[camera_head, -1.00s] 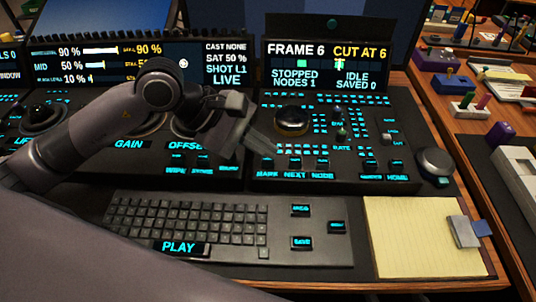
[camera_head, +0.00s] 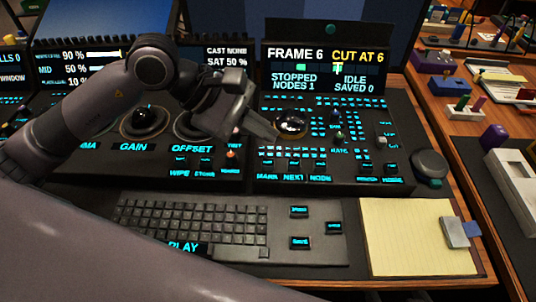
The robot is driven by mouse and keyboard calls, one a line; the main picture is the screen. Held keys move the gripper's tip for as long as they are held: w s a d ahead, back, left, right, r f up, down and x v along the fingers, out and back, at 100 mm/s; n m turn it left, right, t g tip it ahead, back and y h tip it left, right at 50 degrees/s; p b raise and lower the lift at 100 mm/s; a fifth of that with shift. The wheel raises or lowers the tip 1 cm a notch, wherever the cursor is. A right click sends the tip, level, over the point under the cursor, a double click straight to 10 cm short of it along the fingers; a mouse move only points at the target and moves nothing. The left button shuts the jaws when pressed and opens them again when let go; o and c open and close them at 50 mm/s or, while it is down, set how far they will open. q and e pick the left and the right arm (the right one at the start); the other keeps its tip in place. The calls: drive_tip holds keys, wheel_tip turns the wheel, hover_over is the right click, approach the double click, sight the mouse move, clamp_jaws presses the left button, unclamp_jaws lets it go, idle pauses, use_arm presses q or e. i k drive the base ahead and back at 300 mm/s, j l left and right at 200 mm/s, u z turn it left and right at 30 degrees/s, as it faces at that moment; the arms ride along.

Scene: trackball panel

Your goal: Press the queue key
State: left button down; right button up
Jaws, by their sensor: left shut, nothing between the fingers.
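Three black keys with cyan labels stand right of the keyboard: an upper key (camera_head: 299,211), a right key (camera_head: 334,227) and a lower key (camera_head: 300,242). Their small labels are too blurred to read surely, so I cannot tell which key is the queue key. My left gripper (camera_head: 268,134) is shut and empty. It hangs over the panel just left of the dark trackball (camera_head: 291,122), above and behind the MARK and NEXT keys; whether it touches the panel is unclear. My right gripper is not in view.
The keyboard (camera_head: 190,222) with a PLAY key lies in front, and a yellow notepad (camera_head: 415,235) lies at right. A round knob (camera_head: 430,165) stands at the panel's right edge. Screens, including the FRAME 6 display (camera_head: 327,68), stand behind. My left arm hides part of the left screen.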

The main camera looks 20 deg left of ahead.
sight(333, 227)
drive_tip(key=k, duration=1)
